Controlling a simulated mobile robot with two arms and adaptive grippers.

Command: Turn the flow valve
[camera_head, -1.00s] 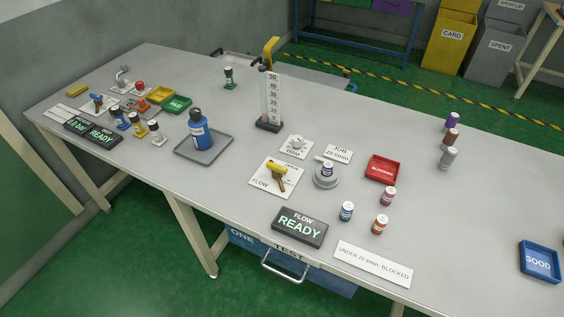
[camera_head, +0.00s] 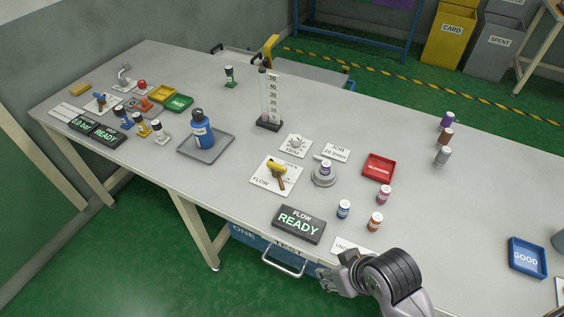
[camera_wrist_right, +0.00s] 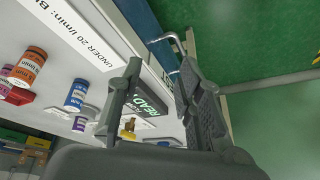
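The flow valve (camera_head: 278,172) has a yellow handle with a brown end and sits on a white plate marked FLOW and OPEN (camera_head: 264,185), behind the FLOW READY display (camera_head: 298,224). My right gripper (camera_head: 328,277) is at the table's front edge, in front of the display and well apart from the valve. In the right wrist view its two fingers (camera_wrist_right: 160,85) stand spread with nothing between them. The valve shows small and partly hidden there, beyond the display (camera_wrist_right: 150,103). My left gripper is not in view.
A column sits on a grey round holder (camera_head: 323,177) right of the valve. Loose columns (camera_head: 344,208) and a red tray (camera_head: 378,167) stand further right. A tall flow gauge (camera_head: 269,100) is behind. A drawer handle (camera_head: 283,265) juts below the front edge.

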